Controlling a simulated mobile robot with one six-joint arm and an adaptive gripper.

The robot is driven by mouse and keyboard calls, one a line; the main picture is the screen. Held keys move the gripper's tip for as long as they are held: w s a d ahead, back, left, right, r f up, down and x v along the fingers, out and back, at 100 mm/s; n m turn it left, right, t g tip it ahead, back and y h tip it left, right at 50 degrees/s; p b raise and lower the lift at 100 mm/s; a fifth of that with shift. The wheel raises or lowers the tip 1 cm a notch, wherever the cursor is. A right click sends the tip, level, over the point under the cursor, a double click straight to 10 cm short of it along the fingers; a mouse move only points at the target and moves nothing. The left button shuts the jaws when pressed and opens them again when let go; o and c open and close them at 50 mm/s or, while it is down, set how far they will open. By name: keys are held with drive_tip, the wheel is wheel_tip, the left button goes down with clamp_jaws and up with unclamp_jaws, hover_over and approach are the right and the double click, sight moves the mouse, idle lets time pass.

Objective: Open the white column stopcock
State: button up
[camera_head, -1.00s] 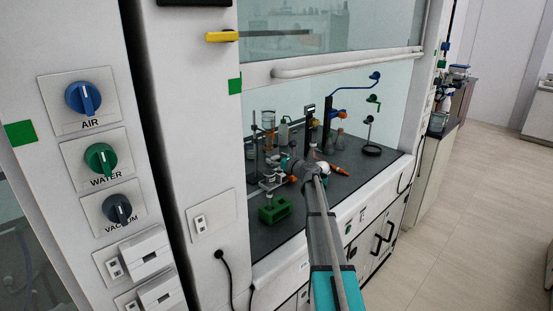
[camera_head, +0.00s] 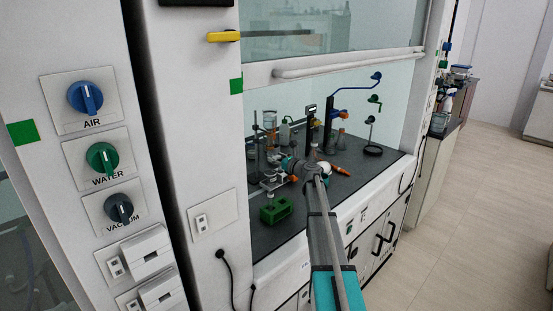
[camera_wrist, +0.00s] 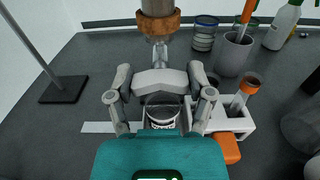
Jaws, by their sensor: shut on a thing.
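In the wrist view, the glass column (camera_wrist: 158,20) shows an orange-brown fill, with a narrow clear outlet below it. The pale column stopcock (camera_wrist: 160,77) lies crosswise just under that outlet. In the head view my gripper (camera_head: 286,168) is inside the fumehood, in front of the column (camera_head: 269,120). The stopcock is too small to make out there, and its exact turn angle cannot be told.
A white rack with an orange-topped tube (camera_wrist: 249,82) and an orange block (camera_wrist: 227,148) lie close on the right. A stand base (camera_wrist: 64,89) is on the left. A green rack (camera_head: 276,209) sits near the front. The sash (camera_head: 340,64) is raised.

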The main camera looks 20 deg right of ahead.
drive_tip(key=n, duration=0.3)
drive_tip(key=shift+n, duration=0.4)
drive_tip(key=n, duration=0.4)
drive_tip(key=shift+a, duration=0.1)
drive_tip(key=n, duration=0.5)
drive_tip(key=shift+f, duration=0.15)
drive_tip(key=shift+n, duration=1.9)
drive_tip(key=o, duration=1.1)
